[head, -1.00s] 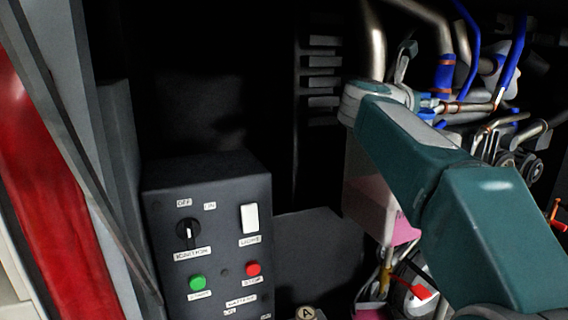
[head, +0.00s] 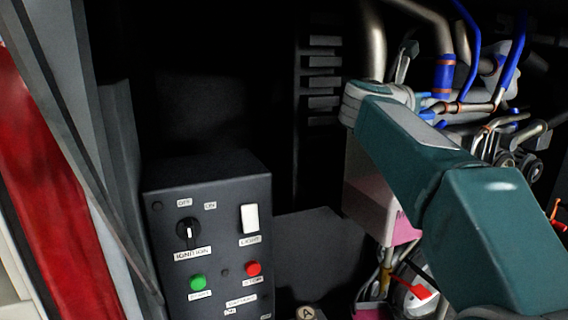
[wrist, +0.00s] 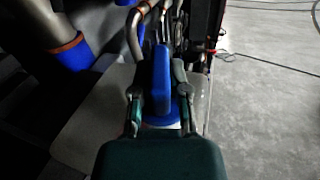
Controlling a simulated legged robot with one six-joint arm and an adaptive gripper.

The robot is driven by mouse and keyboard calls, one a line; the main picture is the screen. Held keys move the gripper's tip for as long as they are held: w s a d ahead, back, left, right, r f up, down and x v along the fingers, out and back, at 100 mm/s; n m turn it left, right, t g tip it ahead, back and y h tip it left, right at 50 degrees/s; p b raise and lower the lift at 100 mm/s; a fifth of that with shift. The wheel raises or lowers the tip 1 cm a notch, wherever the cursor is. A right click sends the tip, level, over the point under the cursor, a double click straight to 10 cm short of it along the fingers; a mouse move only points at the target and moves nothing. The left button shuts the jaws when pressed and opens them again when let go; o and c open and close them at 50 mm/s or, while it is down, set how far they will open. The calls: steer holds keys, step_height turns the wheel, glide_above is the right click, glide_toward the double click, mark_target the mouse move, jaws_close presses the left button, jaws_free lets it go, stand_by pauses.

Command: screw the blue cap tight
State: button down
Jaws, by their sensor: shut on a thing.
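The blue cap (wrist: 160,97) is in the middle of the wrist view, with a raised blue grip along its top. A pale rim shows just below it. My gripper (wrist: 157,75) has one finger on each side of the cap and is shut on it. How far the cap is turned, and its thread, cannot be seen. In the head view my arm reaches across the right side, and I cannot make out the cap or the fingertips there.
Metal pipes with blue sleeves (head: 446,75) crowd the right of the head view. A dark control box (head: 225,271) with switches and buttons stands at lower left. A pale plate (wrist: 85,128) lies left of the cap. Grey floor (wrist: 265,85) is open at right.

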steer(key=shift+w+a+f+m+g+h, duration=0.1)
steer(key=shift+w+m+g+h, duration=0.05)
steer(key=shift+m+g+h, duration=0.55)
steer(key=m+g+h, duration=0.1)
steer(key=m+g, duration=0.1)
steer(key=g, duration=0.1)
steer(key=shift+w+g+h, duration=0.1)
steer(key=shift+g+h, duration=0.2)
steer(key=shift+m+g+h, duration=0.5)
steer(key=shift+m+g, duration=0.8)
steer(key=shift+g, duration=0.4)
steer(key=c, duration=0.5)
jaws_free()
steer(key=shift+c, duration=0.2)
steer(key=o, duration=0.4)
